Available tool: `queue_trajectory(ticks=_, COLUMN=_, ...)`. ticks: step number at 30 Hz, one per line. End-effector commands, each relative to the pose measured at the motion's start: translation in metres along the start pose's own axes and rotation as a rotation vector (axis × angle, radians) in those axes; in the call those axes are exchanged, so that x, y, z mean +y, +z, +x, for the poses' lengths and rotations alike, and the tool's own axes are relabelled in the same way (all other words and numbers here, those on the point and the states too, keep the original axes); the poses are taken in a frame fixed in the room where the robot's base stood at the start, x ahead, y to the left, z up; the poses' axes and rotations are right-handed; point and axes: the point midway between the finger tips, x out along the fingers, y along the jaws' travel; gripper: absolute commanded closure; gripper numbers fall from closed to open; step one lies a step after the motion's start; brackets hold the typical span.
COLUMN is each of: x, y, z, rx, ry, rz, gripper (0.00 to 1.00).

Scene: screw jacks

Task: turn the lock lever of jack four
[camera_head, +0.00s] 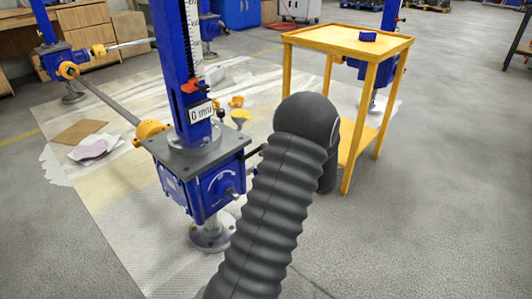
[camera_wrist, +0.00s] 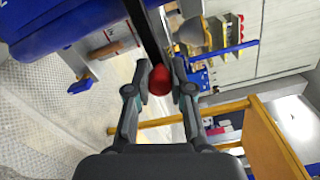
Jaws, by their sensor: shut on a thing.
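No jack number is readable. A short dark rod shows at its right side, partly hidden by my arm. In the wrist view a black lever (camera_wrist: 147,28) with a red knob (camera_wrist: 159,82) runs down beside the blue housing (camera_wrist: 65,22). My gripper (camera_wrist: 159,74) has its two fingers on either side of the red knob, closed on it. In the head view my dark ribbed arm hides my gripper.
A yellow trolley (camera_head: 345,40) with a small blue part on its top stands right of my arm. Shafts with orange couplings (camera_head: 150,129) join the near jack to another jack (camera_head: 60,62) at far left. Open floor lies to the right.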

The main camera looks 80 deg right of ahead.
Motion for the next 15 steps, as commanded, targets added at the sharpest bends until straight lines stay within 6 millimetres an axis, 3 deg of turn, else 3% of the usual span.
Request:
queue_trajectory(ticks=1, x=-0.0012, y=0.0014, z=0.0004, rx=-0.004, ry=-0.002, rz=-0.001, gripper=0.76)
queue_trajectory(ticks=4, x=-0.0012, y=0.0014, z=0.0005, rx=-0.004, ry=-0.002, rz=-0.001, gripper=0.53)
queue_trajectory(ticks=15, x=-0.0007, y=0.0006, z=-0.0030, rx=-0.001, ry=-0.001, rz=0.001, gripper=0.53)
